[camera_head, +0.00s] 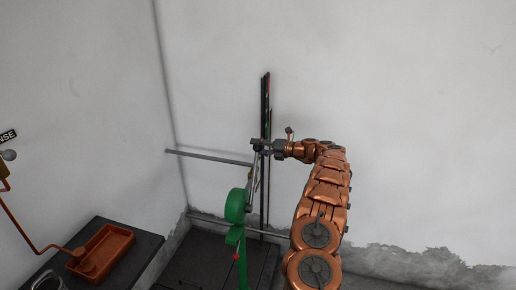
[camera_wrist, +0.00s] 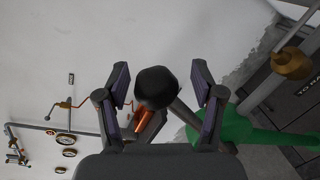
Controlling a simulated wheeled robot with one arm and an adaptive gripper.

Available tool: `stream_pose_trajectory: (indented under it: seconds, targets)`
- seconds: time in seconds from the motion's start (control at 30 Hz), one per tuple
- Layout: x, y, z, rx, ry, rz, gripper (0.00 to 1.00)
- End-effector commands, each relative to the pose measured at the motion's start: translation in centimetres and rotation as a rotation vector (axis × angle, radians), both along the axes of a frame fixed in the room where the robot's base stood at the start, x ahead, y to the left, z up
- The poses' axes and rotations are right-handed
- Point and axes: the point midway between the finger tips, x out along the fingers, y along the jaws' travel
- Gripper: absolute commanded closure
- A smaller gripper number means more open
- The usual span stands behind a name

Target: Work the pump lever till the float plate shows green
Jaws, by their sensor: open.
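The green pump (camera_head: 236,206) stands low in the middle of the head view. Its grey lever rises from it to a black ball knob, seen large in the wrist view (camera_wrist: 157,88). My gripper (camera_head: 262,148) is open at the lever's upper end. In the wrist view its fingers (camera_wrist: 157,95) stand on either side of the knob, with gaps visible on both sides. A tall dark upright (camera_head: 265,110) with small red and green marks rises behind the gripper. I cannot make out a float plate or its colour for certain.
A dark table (camera_head: 130,243) at the left holds a rust-red tray (camera_head: 103,250). A grey horizontal bar (camera_head: 210,157) runs behind the pump. A brass weight (camera_wrist: 292,63) shows at the wrist view's right. Pale walls stand close behind.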

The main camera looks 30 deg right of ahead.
Motion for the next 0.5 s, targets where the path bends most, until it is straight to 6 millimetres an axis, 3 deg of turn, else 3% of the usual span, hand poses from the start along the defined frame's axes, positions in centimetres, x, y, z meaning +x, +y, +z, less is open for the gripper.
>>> stream_pose_trajectory:
  seconds: [0.27, 0.5]
  targets:
    - [-0.5, -0.4, 0.1, 0.000, 0.000, 0.000, 0.33]
    - [-3.5, -2.5, 0.7, 0.000, -0.001, -0.004, 0.33]
